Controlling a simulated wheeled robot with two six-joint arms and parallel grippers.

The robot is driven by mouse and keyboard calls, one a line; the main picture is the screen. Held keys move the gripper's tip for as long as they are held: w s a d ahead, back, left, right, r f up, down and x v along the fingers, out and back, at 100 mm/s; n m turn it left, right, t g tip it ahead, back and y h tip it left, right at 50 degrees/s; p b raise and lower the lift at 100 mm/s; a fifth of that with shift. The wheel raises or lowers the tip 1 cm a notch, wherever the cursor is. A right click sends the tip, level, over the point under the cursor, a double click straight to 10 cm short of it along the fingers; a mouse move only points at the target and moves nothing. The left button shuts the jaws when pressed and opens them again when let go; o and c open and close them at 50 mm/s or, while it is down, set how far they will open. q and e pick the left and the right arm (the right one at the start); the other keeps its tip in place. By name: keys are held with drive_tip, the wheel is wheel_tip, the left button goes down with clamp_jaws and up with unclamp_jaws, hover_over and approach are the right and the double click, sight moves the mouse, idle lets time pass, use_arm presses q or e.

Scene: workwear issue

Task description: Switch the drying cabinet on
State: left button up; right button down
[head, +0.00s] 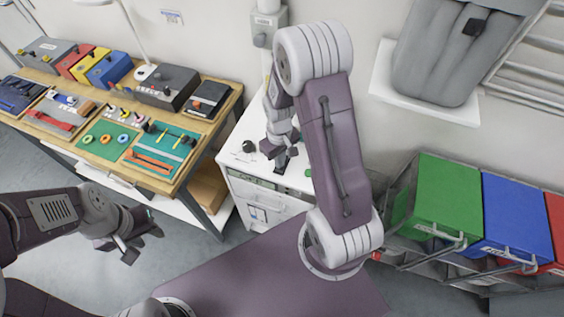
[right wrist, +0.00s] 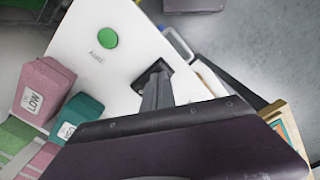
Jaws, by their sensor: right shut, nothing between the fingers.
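A low white cabinet (head: 240,165) stands in the middle of the head view, with a labelled front; I take it to be the drying cabinet. A round black knob (head: 249,147) and a green round button (head: 308,172) are on its top. The right wrist view shows the button (right wrist: 107,38) on the white top with a small, unreadable label beside it. My right gripper (head: 284,158) is shut and empty over the top, between knob and button; its fingertips also show in the right wrist view (right wrist: 154,82). Whether they touch the top is unclear. My left gripper (head: 143,247) is open and empty, at the lower left.
A wooden workbench (head: 218,118) with tools and coloured boxes stands left. Green (head: 450,195), blue (head: 517,215) and red bins stand right. A grey object (head: 440,65) is on the wall. Pink (right wrist: 42,90) and teal (right wrist: 80,113) labelled blocks show in the right wrist view.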

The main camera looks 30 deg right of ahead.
drive_tip(key=shift+f+b, duration=0.35)
drive_tip(key=shift+f, duration=0.1)
wheel_tip(320, 180, up, 7)
drive_tip(key=p, duration=0.6)
drive_tip(key=shift+r+p, duration=0.1)
drive_tip(key=shift+p, duration=0.3)
drive_tip(key=shift+f, duration=0.2)
